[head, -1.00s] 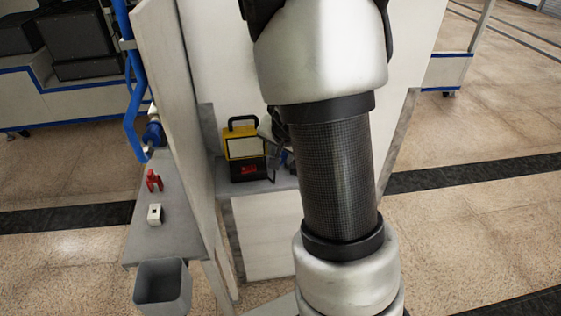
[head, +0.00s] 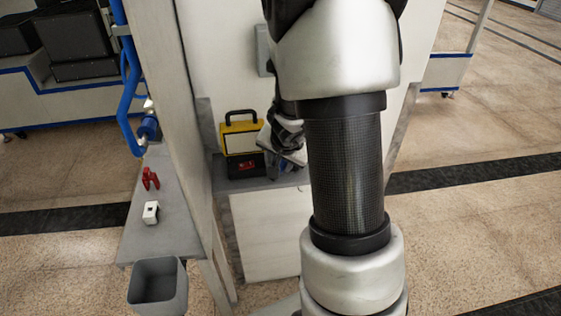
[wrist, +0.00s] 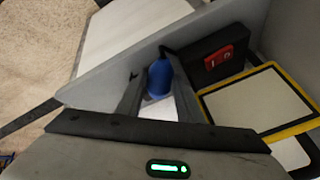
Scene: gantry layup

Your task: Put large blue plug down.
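The large blue plug (wrist: 159,80) shows in the wrist view between the two fingers of my gripper (wrist: 155,68), filling the gap near their tips. My gripper appears shut on it. The plug is over or at the grey shelf, beside the black and yellow box; I cannot tell whether it touches the shelf. In the head view my gripper (head: 284,155) is small and partly hidden by my arm, just right of the box, so the plug is hard to make out there.
The black and yellow box (head: 240,142) with a red switch stands on the grey shelf (head: 228,182) against white panels. A side shelf (head: 160,230) at left holds a red clamp (head: 150,178) and a white block (head: 151,212). A grey bin (head: 158,286) is below.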

